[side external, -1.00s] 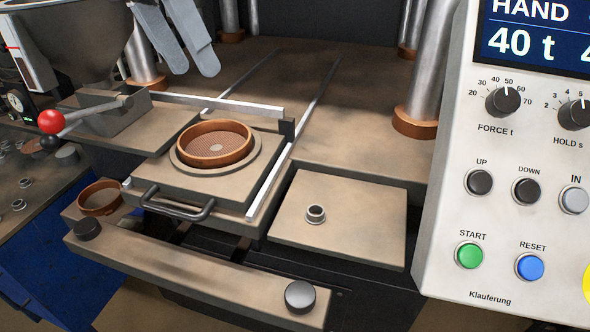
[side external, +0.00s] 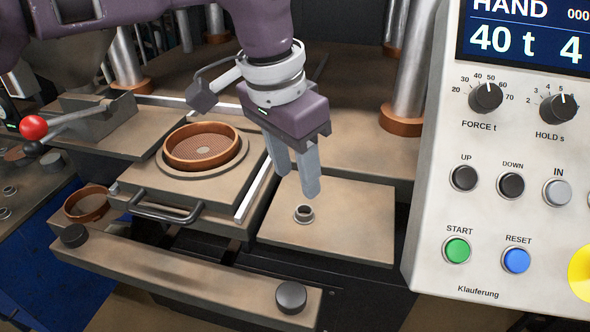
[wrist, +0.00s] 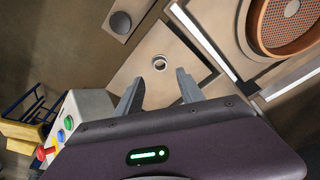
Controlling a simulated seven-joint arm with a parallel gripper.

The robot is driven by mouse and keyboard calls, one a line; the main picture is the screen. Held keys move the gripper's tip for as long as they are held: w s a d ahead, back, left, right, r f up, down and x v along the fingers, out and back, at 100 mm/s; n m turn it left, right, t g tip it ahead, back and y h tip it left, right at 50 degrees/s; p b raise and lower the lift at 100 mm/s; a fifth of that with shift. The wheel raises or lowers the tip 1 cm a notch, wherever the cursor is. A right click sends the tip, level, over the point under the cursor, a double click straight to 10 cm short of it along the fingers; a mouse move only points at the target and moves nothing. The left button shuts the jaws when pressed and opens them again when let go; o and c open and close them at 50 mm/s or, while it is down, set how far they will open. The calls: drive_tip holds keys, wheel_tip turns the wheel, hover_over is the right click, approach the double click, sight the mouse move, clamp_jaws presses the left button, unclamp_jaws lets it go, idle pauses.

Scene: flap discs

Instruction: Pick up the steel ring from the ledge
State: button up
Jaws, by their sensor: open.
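The small steel ring (side external: 303,213) lies flat on the tan ledge (side external: 352,232) to the right of the sliding mould tray. It also shows in the wrist view (wrist: 159,63), ahead of the fingers and roughly between their lines. My gripper (side external: 298,190) is open and empty, pointing down above the ledge. In the side view its fingertips appear just above the ring, apart from it. In the wrist view both fingers (wrist: 160,84) stand spread, with the ring beyond their tips. Nothing hides the ring.
Left of the ledge is the tray with a round copper-coloured mould (side external: 202,146) and a handle (side external: 165,213). A front bar with dark knobs (side external: 291,297) runs below. The control panel (side external: 520,170) stands close on the right. Steel columns (side external: 408,80) rise behind.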

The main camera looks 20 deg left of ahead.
sight(302, 219)
drive_tip(key=shift+w+d+f, duration=0.15)
drive_tip(key=shift+w+f, duration=0.05)
drive_tip(key=shift+f, duration=1.05)
drive_tip(key=shift+w+d+f, duration=0.1)
drive_tip(key=shift+w+f, duration=0.05)
drive_tip(key=shift+f, duration=1.1)
drive_tip(key=shift+w+d+f, duration=0.15)
drive_tip(key=shift+w+f, duration=0.05)
drive_tip(key=shift+f, duration=1.05)
clamp_jaws()
drive_tip(key=shift+r, duration=2.55)
